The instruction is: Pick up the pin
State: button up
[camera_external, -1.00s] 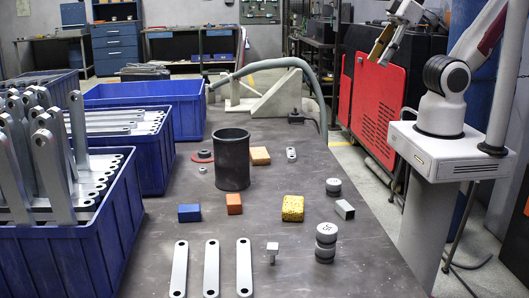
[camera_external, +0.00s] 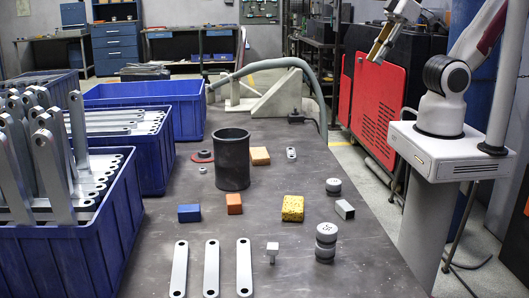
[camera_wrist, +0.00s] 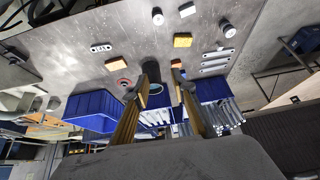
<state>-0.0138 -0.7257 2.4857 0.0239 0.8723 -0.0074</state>
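The likely pin (camera_external: 272,249) is a small pale metal piece with a squarish head and a short stem. It stands on the grey table near the front, right of the flat brackets. In the wrist view a small pale shape (camera_wrist: 221,44) near the brackets seems to be it. My gripper (camera_external: 380,50) is high at the upper right, beyond the table's right edge and far from the pin. In the wrist view its two fingers (camera_wrist: 163,84) stand apart with nothing between them.
Flat brackets (camera_external: 211,268) lie left of the pin. Stacked grey cylinders (camera_external: 326,243) stand close on its right. A yellow sponge-like block (camera_external: 292,208), an orange block (camera_external: 234,203) and a dark cup (camera_external: 231,160) are farther back. Blue bins (camera_external: 120,235) line the left.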

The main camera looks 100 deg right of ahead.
jog(key=w+a+r+t+y, duration=0.2)
jog(key=w+a+r, duration=0.1)
jog(key=w+a, duration=0.7)
jog(key=w+a+r+t+y, duration=0.1)
jog(key=w+a+r+y, duration=0.15)
jog(key=w+a, duration=0.75)
jog(key=w+a+f+m+t, duration=0.35)
jog(key=w+a, duration=0.75)
jog(key=w, duration=0.5)
jog(key=w+a+f+m+h, duration=0.1)
jog(key=a+f+h, duration=0.25)
jog(key=f, duration=0.45)
jog(key=w+a+f+m+h, duration=0.15)
jog(key=a+f, duration=0.25)
jog(key=f, duration=0.5)
jog(key=s+f+h, duration=0.2)
jog(key=s+f, duration=0.2)
jog(key=f, duration=0.2)
jog(key=s+f+h, duration=0.3)
jog(key=s+f, duration=0.2)
jog(key=f, duration=0.1)
jog(key=s+d+f+g+h, duration=0.1)
jog(key=s+f+h, duration=0.1)
jog(key=s+f, duration=0.2)
jog(key=shift+s+d+f+m, duration=0.1)
jog(key=shift+s+f+m, duration=0.1)
jog(key=shift+f, duration=0.45)
jog(key=shift+s+f+m, duration=0.1)
jog(key=shift+f+m, duration=0.1)
jog(key=shift+f, duration=0.4)
